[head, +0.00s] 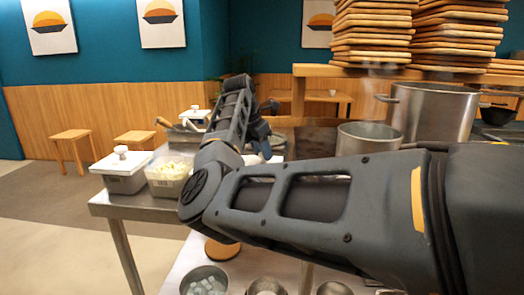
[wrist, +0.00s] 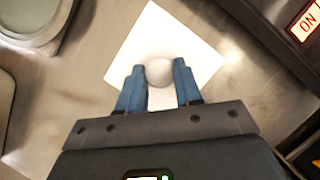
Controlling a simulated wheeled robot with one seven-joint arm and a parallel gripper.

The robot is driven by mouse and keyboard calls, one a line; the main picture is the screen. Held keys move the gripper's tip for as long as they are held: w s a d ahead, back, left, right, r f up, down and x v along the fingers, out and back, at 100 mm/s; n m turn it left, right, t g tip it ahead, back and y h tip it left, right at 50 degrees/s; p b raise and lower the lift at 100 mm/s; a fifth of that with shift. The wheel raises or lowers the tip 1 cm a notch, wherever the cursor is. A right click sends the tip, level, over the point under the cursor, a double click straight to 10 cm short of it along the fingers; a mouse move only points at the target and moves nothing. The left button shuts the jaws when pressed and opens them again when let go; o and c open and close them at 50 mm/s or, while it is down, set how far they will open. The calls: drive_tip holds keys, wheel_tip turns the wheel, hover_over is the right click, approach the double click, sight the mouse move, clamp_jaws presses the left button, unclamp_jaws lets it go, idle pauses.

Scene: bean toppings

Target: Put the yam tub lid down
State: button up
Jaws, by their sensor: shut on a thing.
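My gripper (wrist: 159,72) has its two blue fingers closed around the round white knob (wrist: 156,74) of a square white lid (wrist: 168,30), in the wrist view. The lid is over a bare metal surface; I cannot tell whether it touches it. In the head view my arm hides most of the gripper and lid. A clear open tub (head: 167,190) with pale yellowish pieces, likely the yam tub, stands at the counter's left, uncovered.
A tub with a white knobbed lid (head: 122,163) stands left of the open tub. Metal pots (head: 435,115) and stacked wooden trays (head: 372,30) are at the right. In the wrist view, a rounded container (wrist: 33,28) is upper left and a dark unit with an ON sign (wrist: 306,27) upper right.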

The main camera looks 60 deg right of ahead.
drive_tip(key=o, duration=1)
drive_tip(key=v, duration=1.2)
drive_tip(key=shift+r+p, duration=0.1)
drive_tip(key=shift+p, duration=0.3)
